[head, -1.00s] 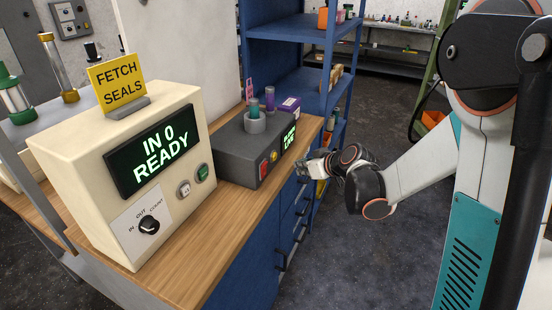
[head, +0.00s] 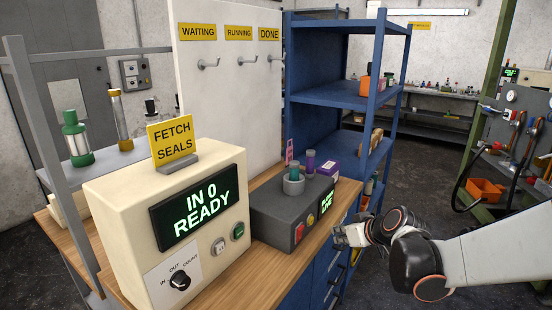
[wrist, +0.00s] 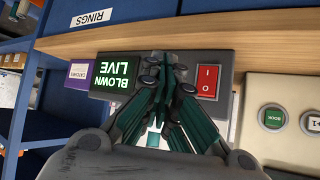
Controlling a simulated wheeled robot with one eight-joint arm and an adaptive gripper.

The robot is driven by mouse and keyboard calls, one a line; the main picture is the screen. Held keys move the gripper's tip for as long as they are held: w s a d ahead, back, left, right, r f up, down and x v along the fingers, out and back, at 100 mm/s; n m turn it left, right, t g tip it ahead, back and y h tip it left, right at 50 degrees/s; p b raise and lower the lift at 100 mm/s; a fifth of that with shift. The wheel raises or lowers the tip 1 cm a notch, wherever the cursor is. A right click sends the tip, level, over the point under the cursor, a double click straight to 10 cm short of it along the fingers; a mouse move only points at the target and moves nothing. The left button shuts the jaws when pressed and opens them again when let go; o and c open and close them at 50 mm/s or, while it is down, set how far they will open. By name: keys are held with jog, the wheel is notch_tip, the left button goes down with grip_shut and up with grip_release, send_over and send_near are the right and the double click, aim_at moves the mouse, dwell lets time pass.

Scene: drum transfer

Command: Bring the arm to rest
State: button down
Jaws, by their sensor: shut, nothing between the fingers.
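My arm reaches in from the right in the head view. My gripper (head: 345,236) is beside the bench's front edge, just right of the grey box (head: 274,222) with the green display, and apart from it as far as I can see. In the wrist view my gripper (wrist: 163,62) has its dark fingers closed together with nothing held. Behind the fingertips is the grey box's face, with a "BLOWN LIVE" display (wrist: 117,75) and a red switch (wrist: 208,82).
A cream console (head: 120,215) reading "IN 0 READY" stands on the wooden bench (head: 268,293). Blue shelves (head: 350,93) stand behind the arm. A white board (head: 230,100) with several hooks is at the back. Floor (head: 425,170) shows beyond the arm.

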jog(key=s+r+m+g+h, duration=0.1)
jog(key=s+r+m+h, duration=0.1)
jog(key=s, duration=1.1)
jog(key=s+r+m+g+h, duration=0.1)
jog(key=s+r, duration=0.3)
jog(key=s, duration=1)
jog(key=shift+s+a+m+h, duration=0.2)
jog(key=shift+a+m+h, duration=0.2)
jog(key=shift+m, duration=0.2)
